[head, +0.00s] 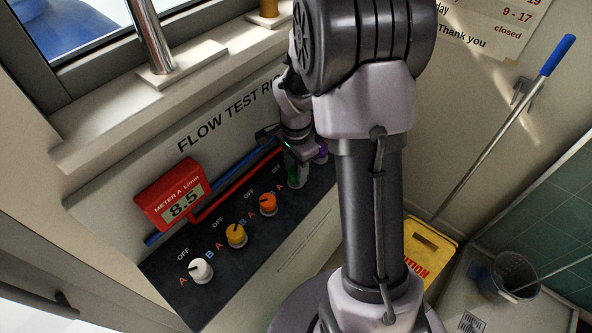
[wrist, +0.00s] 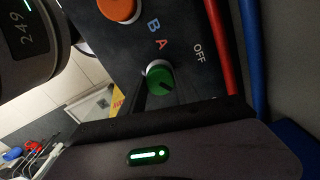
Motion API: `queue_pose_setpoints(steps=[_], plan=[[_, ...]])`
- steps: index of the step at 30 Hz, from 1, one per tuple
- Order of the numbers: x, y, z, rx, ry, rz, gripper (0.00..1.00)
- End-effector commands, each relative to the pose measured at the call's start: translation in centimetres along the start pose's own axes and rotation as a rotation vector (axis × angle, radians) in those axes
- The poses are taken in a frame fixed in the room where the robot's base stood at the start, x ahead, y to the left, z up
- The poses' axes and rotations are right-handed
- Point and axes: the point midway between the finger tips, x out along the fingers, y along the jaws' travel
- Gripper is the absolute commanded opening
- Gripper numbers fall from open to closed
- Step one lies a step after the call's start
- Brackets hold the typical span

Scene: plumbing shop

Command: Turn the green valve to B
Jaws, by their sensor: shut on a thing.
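The green valve (wrist: 160,76) is a round knob on the dark panel in the wrist view, with a dark mark on its lower right part. The letter A and the word OFF show near it; its own B mark is hidden.
White (head: 201,270), yellow (head: 236,235) and orange (head: 267,204) valves stand in a row left of the green one; a purple valve (head: 321,152) is just right of it. A red meter (head: 173,195) reads 8.5. Red and blue pipes run behind the valves.

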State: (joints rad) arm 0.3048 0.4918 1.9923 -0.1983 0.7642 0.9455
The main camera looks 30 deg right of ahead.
Motion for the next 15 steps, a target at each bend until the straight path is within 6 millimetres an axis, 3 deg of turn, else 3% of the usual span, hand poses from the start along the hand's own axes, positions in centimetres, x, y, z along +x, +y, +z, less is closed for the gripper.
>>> queue_pose_setpoints(steps=[15], plan=[[-0.06,-0.04,-0.01,0.052,0.0,-0.001,0.0]])
